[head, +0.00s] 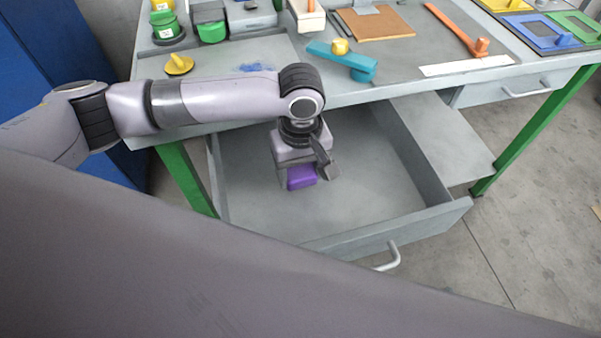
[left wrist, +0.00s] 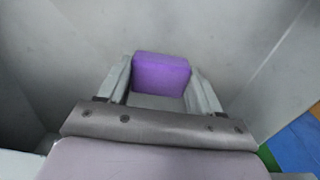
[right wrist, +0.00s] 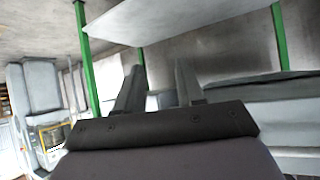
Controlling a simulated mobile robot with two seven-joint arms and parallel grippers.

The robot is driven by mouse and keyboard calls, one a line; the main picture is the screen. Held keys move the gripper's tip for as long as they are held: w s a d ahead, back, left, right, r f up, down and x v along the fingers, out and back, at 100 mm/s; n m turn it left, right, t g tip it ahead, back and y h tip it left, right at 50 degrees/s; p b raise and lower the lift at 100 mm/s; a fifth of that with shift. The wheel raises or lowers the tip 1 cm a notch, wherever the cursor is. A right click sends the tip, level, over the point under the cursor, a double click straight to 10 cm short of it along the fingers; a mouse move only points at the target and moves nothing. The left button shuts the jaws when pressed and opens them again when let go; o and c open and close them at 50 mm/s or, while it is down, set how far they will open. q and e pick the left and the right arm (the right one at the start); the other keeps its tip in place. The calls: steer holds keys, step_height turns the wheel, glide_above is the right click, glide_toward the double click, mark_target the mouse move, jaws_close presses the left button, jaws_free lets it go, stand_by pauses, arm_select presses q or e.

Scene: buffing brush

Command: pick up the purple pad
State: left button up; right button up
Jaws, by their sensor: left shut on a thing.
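The purple pad (head: 301,177) is a small block inside the open drawer (head: 370,205). My left gripper (head: 305,172) reaches down into the drawer and is shut on the pad. In the left wrist view the pad (left wrist: 161,76) sits between the two fingers, with a finger against each side. I cannot tell whether the pad still touches the drawer floor. My right gripper (right wrist: 158,88) shows in the right wrist view with its fingers apart and nothing between them. It is away from the drawer.
The workbench (head: 230,65) above the drawer holds a teal tool (head: 342,60), a yellow knob piece (head: 179,64), an orange-handled tool (head: 455,28) and green containers (head: 167,25). The drawer's front panel and side walls surround my left gripper. The drawer is otherwise empty.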

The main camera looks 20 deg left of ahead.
mark_target(300, 172)
arm_select(q)
step_height(300, 172, up, 18)
steer(key=p, duration=0.2)
steer(key=shift+p, duration=0.3)
steer(key=o, duration=0.4)
steer(key=c, duration=0.3)
steer(key=shift+w, duration=0.1)
